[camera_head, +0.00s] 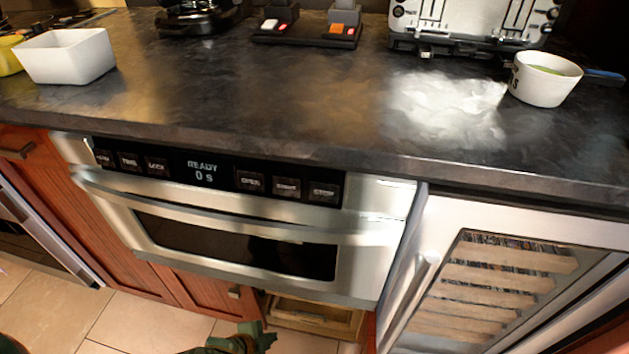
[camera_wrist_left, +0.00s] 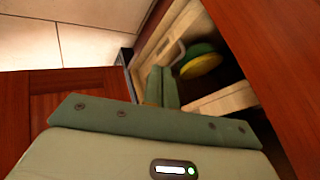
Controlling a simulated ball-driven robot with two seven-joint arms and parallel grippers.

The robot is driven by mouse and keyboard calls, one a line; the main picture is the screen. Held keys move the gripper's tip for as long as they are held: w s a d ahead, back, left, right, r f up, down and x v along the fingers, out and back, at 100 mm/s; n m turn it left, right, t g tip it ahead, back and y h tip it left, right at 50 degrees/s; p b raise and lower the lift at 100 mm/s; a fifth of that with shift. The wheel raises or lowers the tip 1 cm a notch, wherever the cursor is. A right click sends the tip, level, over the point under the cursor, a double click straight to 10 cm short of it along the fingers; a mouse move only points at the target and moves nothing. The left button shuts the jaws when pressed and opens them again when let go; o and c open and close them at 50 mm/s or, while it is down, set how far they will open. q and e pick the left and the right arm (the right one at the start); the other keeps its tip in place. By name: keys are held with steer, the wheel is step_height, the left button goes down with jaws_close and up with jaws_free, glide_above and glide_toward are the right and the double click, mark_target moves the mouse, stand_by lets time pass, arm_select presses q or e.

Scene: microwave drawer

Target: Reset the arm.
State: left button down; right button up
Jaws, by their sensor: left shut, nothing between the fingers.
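My left gripper (camera_head: 257,337) is low at the bottom edge of the head view, below the microwave drawer and by the lower cabinet. In the left wrist view its green fingers (camera_wrist_left: 162,86) are together with nothing between them. They point toward an open wooden drawer (camera_head: 312,316), whose pale wall (camera_wrist_left: 225,98) shows in the wrist view. A yellow and green round object (camera_wrist_left: 201,62) lies in that drawer. My right gripper is in neither view.
The microwave drawer (camera_head: 235,245) is shut, its panel reading READY 0 s. The dark counter (camera_head: 270,95) holds a white tub (camera_head: 66,56), a white bowl (camera_head: 545,80) and a toaster (camera_head: 470,22). A glass-front cooler (camera_head: 500,285) stands right. Tiled floor (camera_head: 130,325) lies below.

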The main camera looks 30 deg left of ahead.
arm_select(q)
steer(key=s+r+n+g+y, duration=0.1)
steer(key=s+n+g, duration=0.15)
steer(key=s, duration=1.05)
steer(key=s+a+r+n+g+y+p, duration=0.1)
steer(key=s+g+y, duration=0.15)
steer(key=s, duration=0.95)
steer(key=s+r+n+g+y, duration=0.1)
steer(key=s+r+n+g, duration=0.15)
steer(key=s, duration=1.05)
steer(key=s+d+r+n+h+p, duration=0.2)
steer(key=s+r+p, duration=0.5)
steer(key=p, duration=1.5)
step_height(320, 180, up, 4)
steer(key=shift+s+d+r, duration=0.2)
steer(key=shift+s+d, duration=0.05)
steer(key=shift+s, duration=0.05)
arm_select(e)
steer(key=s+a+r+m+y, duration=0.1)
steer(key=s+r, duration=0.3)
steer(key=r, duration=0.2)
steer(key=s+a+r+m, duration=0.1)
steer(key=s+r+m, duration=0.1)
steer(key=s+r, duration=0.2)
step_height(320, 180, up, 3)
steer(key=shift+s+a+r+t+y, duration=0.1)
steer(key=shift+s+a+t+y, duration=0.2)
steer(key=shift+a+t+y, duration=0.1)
